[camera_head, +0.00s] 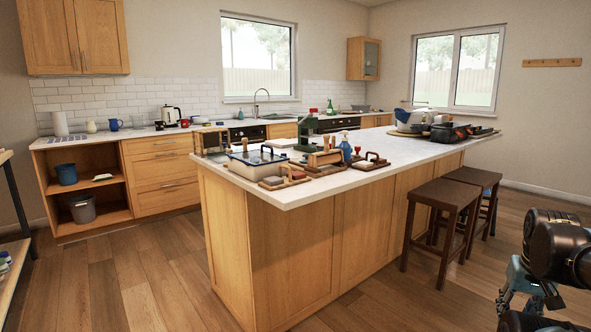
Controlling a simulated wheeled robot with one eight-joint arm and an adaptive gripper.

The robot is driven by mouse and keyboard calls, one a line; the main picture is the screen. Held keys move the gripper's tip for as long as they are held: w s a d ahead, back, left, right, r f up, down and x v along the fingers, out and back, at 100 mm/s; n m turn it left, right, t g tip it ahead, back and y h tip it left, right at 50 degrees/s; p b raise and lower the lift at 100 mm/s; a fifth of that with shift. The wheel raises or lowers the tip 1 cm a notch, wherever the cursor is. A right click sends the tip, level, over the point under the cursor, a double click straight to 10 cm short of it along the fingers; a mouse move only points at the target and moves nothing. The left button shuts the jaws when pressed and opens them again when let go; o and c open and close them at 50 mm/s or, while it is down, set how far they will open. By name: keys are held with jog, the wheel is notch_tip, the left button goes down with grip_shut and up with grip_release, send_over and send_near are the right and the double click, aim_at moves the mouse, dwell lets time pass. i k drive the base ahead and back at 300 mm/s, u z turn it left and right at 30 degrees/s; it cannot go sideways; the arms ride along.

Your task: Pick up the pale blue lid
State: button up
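A shallow blue-rimmed container with a pale top (258,157) sits near the left end of the white island counter. I cannot tell for sure whether that top is the pale blue lid. Part of my arm, black and grey-blue, shows at the lower right, cut off by the picture edge. The grey-blue linkage there (527,283) seems to be my gripper, but its fingertips are not clear. It is far from the counter items and in front of the stools. I see nothing held in it.
The island counter (300,197) holds wooden tool blocks (325,158), a blue spray bottle (346,148), a green device (306,132) and dark pans (450,132). Two dark stools (440,205) stand at its right side. The wooden floor in front is clear.

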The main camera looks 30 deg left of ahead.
aim_at(305, 161)
jog(key=k, duration=0.5)
jog(key=u, duration=1.25)
jog(key=i, duration=1.45)
